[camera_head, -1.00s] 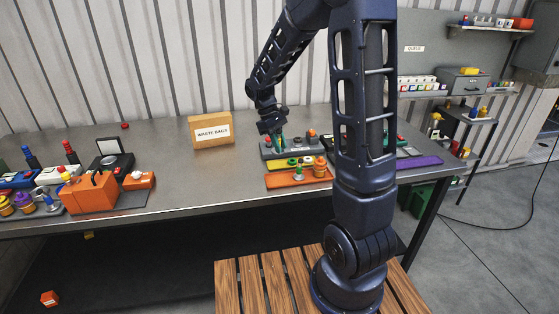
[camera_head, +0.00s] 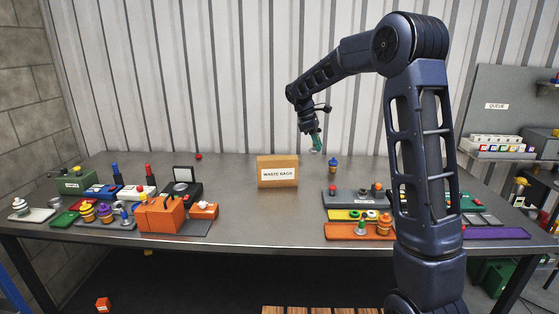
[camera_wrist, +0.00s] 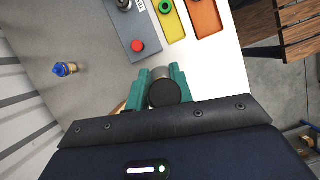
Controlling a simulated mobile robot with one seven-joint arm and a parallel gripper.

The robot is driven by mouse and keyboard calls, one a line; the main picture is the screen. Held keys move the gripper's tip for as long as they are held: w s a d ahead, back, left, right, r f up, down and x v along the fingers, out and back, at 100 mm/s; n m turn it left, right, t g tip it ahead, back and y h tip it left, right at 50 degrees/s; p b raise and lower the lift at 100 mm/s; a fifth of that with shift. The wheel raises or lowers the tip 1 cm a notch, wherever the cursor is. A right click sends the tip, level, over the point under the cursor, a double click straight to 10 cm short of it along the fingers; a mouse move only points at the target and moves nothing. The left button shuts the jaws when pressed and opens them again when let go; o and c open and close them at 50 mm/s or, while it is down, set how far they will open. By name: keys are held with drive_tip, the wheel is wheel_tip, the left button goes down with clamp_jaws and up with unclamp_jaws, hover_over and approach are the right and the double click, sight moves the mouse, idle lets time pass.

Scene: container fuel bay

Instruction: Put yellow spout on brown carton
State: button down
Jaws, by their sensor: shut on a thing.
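The brown carton (camera_head: 277,172), labelled WASTE BAGS, stands upright near the back middle of the bench. My gripper (camera_head: 316,143) is raised above the bench, behind and to the right of the carton. Its green fingers are shut on a small grey cylinder with a round black end (camera_wrist: 165,93), seen in the wrist view. Small yellow pieces show on the orange can (camera_head: 143,198) and on the green box (camera_head: 77,170) at the left; I cannot tell whether either is the yellow spout. Nothing is visible on top of the carton.
A blue-topped bottle (camera_head: 333,164) stands right of my gripper; it also shows in the wrist view (camera_wrist: 65,70). Grey (camera_head: 345,198), yellow (camera_head: 340,215) and orange trays (camera_head: 340,232) lie at the right.

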drive_tip(key=w+a+r+n+t, duration=0.1)
drive_tip(key=w+a+r+n, duration=0.3)
drive_tip(key=w, duration=0.3)
drive_tip(key=w+a+r+n+t+y, duration=0.1)
drive_tip(key=w+a+r+n+t, duration=0.15)
drive_tip(key=w+a, duration=0.4)
drive_tip(key=w+a+r+n+t, duration=0.1)
drive_tip(key=w+a+r+n, duration=0.1)
drive_tip(key=w+a+n, duration=0.4)
drive_tip(key=m, duration=0.2)
approach(279, 157)
drive_tip(key=x, duration=0.4)
drive_tip(key=d+x, duration=0.1)
drive_tip(key=x, duration=0.1)
drive_tip(key=shift+w+r, duration=0.3)
drive_tip(key=shift+r, duration=0.05)
drive_tip(key=shift+f, duration=0.15)
drive_tip(key=c, duration=1.2)
unclamp_jaws()
drive_tip(key=shift+c, duration=0.2)
